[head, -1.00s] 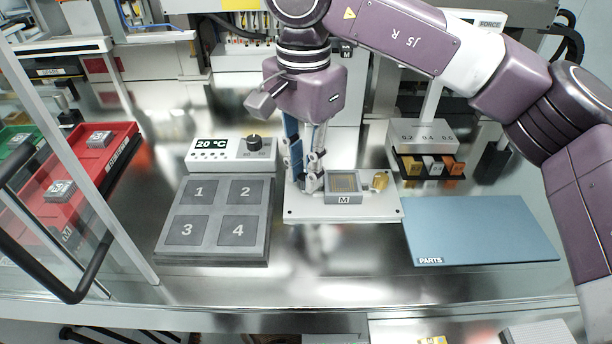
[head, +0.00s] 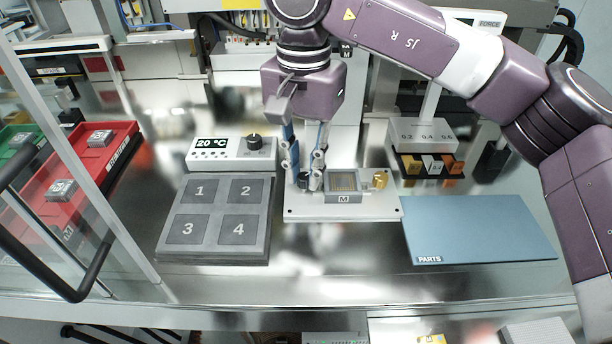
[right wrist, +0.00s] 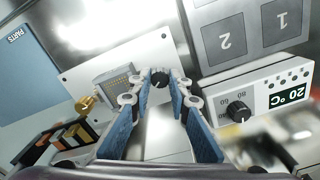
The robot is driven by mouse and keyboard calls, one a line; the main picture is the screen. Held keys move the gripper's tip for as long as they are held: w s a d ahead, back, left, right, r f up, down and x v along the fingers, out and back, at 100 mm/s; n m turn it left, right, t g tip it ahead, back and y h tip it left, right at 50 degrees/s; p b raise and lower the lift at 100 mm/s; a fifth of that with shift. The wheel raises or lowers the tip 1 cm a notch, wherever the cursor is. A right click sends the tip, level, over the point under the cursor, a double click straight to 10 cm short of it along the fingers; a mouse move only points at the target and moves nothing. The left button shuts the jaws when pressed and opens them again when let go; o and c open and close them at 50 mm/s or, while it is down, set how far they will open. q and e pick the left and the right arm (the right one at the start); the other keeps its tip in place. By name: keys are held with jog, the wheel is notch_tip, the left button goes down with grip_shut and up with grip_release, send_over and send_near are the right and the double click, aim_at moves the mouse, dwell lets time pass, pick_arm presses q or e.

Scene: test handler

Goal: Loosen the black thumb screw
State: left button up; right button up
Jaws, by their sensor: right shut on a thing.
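The black thumb screw (head: 304,181) stands on the left part of the white plate (head: 300,213), just left of the socket block marked M (head: 344,197). My right gripper (head: 305,184) points down over it, with one fingertip on each side. In the right wrist view, the fingertips (right wrist: 160,82) close around the dark round head of the screw (right wrist: 160,76). A brass thumb screw (head: 380,180) stands on the other side of the socket block; it also shows in the right wrist view (right wrist: 88,104). My left gripper is not in view.
A temperature unit with a black knob (head: 229,153) and a grey numbered tray (head: 212,257) lie left of the plate. A blue parts mat (head: 480,230) lies to the right. Colored weights stand in a black holder (head: 432,166). A glass door with a black handle is at left.

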jog(key=shift+r+n, duration=0.15)
jog(key=shift+n, duration=1.25)
jog(key=shift+n, duration=1.7)
jog(key=shift+n+p, duration=0.3)
jog(key=shift+n, duration=1.3)
